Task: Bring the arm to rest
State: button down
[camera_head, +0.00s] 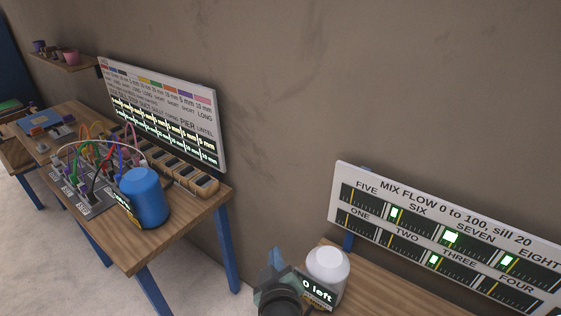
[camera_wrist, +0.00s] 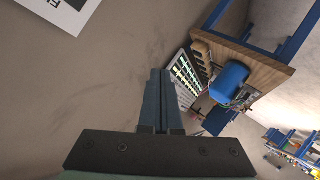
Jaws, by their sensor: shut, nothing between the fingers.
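My gripper shows in the wrist view (camera_wrist: 160,75), with its two fingers together and nothing between them. It points along the bare wall, and the left table with the blue container (camera_wrist: 229,82) lies off to the right in that view. The gripper appears apart from every object.
A white-lidded container (camera_head: 327,265) with a "0 left" display stands on the right table (camera_head: 375,290), below a MIX FLOW board (camera_head: 450,238). The left table (camera_head: 135,258) holds a blue container (camera_head: 147,196) and a panel with coloured cables (camera_head: 95,165). The wall between is bare.

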notch_tip(320, 180, up, 27)
jog(key=m+t+b, duration=0.3)
jog(key=m+t, duration=0.1)
jog(key=t, duration=0.3)
jog(key=s+r+m+t+b, duration=0.1)
jog(key=s+r+m+t, duration=0.1)
jog(key=s+r, duration=0.6)
jog(key=s+d+r+m+t+h+b, duration=0.1)
jog(key=s+r+t+b, duration=0.1)
jog(key=s+r+t, duration=0.2)
jog(key=s+r, duration=0.3)
jog(key=r, duration=0.5)
jog(key=shift+s+r+m+t, duration=0.2)
jog(key=shift+s+m+t, duration=0.15)
jog(key=shift+m+t, duration=0.05)
